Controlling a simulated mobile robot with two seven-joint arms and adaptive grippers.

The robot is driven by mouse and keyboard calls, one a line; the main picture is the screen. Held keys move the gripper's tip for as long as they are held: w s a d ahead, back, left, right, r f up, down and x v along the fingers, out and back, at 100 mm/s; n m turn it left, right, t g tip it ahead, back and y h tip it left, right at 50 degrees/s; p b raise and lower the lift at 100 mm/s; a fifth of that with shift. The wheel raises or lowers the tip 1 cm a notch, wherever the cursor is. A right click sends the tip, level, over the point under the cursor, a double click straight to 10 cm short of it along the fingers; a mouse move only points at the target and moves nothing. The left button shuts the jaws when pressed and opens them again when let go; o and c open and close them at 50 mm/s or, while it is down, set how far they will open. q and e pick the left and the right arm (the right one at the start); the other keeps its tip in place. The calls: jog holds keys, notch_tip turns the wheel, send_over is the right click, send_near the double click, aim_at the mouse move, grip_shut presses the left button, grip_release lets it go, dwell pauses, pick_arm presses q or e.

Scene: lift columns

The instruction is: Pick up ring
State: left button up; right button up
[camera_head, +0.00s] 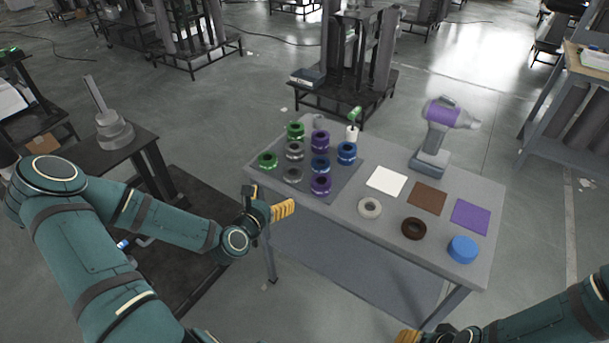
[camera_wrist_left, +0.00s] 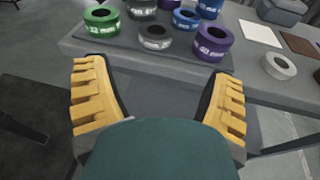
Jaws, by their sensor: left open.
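Several rings stand on a dark mat (camera_head: 338,183) at the left of the grey table. They include green rings (camera_head: 268,160), grey rings (camera_head: 293,174), purple rings (camera_head: 321,184) and blue rings (camera_head: 347,152). A white ring (camera_head: 370,207) and a brown ring (camera_head: 414,229) lie near the front edge. My left gripper (camera_head: 284,210) is at the table's front left, apart from the rings. In the left wrist view it (camera_wrist_left: 160,100) is open and empty, with a grey ring (camera_wrist_left: 155,37) and a purple ring (camera_wrist_left: 213,42) beyond it. My right gripper (camera_head: 407,337) is mostly cut off at the bottom edge.
White (camera_head: 387,180), brown (camera_head: 427,198) and purple (camera_head: 470,215) squares lie on the table. A blue round object (camera_head: 462,249) sits at the front right. A purple and grey power tool (camera_head: 436,135) stands at the back. A side table (camera_head: 100,152) stands left.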

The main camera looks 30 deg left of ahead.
pick_arm(q)
jog(key=b, duration=0.1)
send_near(295, 169)
jog(key=shift+w+a+r+n+y, duration=0.15)
jog(key=shift+w+n+y, duration=0.2)
jog(key=shift+w, duration=0.75)
jog(key=w, duration=0.1)
jog(key=w+f+b, duration=0.1)
jog(key=w+f, duration=0.1)
jog(key=shift+w, duration=0.4)
jog(key=shift+w+a+b, duration=0.1)
jog(key=shift+w+b, duration=0.2)
jog(key=shift+w, duration=0.25)
jog(key=c, duration=1.1)
